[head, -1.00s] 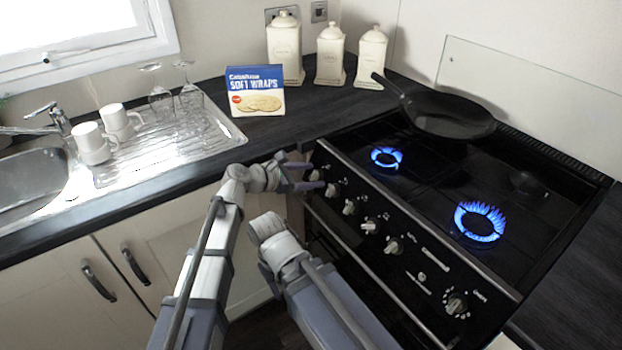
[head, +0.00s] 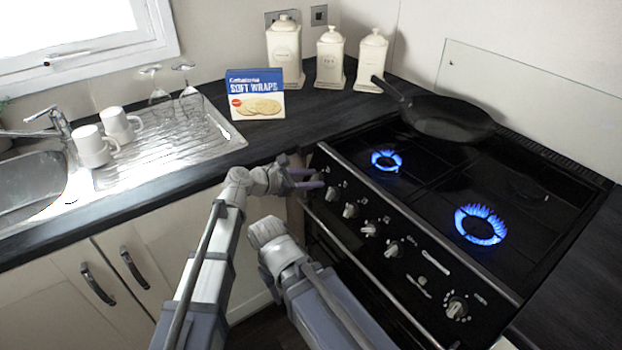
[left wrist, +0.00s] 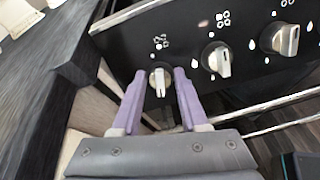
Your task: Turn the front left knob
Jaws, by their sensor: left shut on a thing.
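The black control panel of the cooker (head: 420,272) carries a row of cream knobs. My left gripper (head: 314,178) is at the leftmost end of this row in the head view, where its fingers hide the end knob. In the left wrist view its two purple fingers (left wrist: 160,78) stand on either side of the leftmost knob (left wrist: 160,84), shut on it. That knob's grip bar stands nearly vertical in this view. Two more knobs (left wrist: 217,60) (left wrist: 286,40) are to its right. My right gripper does not show.
Blue flames burn at the front left burner (head: 386,160) and front right burner (head: 480,224). A black pan (head: 448,118) sits at the back left. A soft wraps box (head: 255,95) and canisters (head: 330,58) stand on the counter. A rail (left wrist: 268,100) runs below the panel.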

